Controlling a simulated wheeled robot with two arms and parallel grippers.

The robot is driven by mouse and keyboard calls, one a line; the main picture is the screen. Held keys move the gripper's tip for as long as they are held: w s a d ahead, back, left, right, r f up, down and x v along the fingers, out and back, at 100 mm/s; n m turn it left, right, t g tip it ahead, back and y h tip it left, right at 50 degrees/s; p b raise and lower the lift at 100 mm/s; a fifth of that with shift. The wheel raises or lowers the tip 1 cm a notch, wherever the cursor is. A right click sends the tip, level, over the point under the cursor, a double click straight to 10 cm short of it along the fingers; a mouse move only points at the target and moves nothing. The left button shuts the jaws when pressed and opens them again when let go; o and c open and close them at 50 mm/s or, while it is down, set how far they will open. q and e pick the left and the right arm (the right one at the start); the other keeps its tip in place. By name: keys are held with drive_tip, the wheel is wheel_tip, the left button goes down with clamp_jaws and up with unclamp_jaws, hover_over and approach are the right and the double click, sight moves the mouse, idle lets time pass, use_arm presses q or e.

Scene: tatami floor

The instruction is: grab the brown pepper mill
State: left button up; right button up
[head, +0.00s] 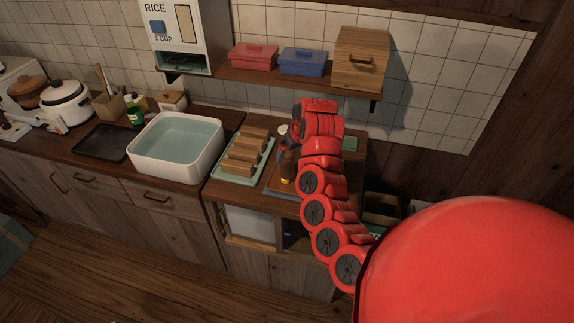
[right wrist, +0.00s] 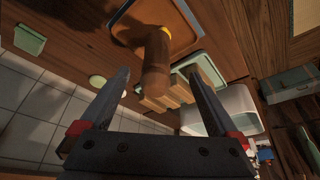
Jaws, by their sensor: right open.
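In the head view my right gripper (head: 284,152) points down over the counter right of the sandwich-like blocks. The mill is hard to make out there, largely hidden by my red arm. My left gripper is not seen.
A pale green tray (head: 229,177) with several tan blocks (head: 246,150) lies just left of the gripper. A white water basin (head: 173,172) stands further left. Overhead, a shelf (head: 262,81) holds red and blue boxes and a wooden bin (head: 361,57).

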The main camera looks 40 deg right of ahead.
sight(290, 157)
drive_tip(key=shift+w+f, duration=0.15)
drive_tip(key=shift+f, duration=0.4)
drive_tip(key=shift+p+x, duration=0.45)
drive_tip(key=shift+x, duration=0.55)
drive_tip(key=shift+w+f, duration=0.15)
drive_tip(key=shift+f, duration=0.15)
drive_tip(key=shift+w+p, duration=0.2)
drive_tip(key=shift+p, duration=0.1)
drive_tip(key=x, duration=0.1)
drive_tip(key=p+x, duration=0.1)
drive_tip(key=x, duration=0.2)
drive_tip(key=shift+d+f+p, duration=0.1)
drive_tip(key=shift+d+p, duration=0.2)
drive_tip(key=shift+p, duration=0.05)
drive_tip(key=shift+w+f, duration=0.25)
drive_tip(key=shift+f, duration=0.15)
clamp_jaws()
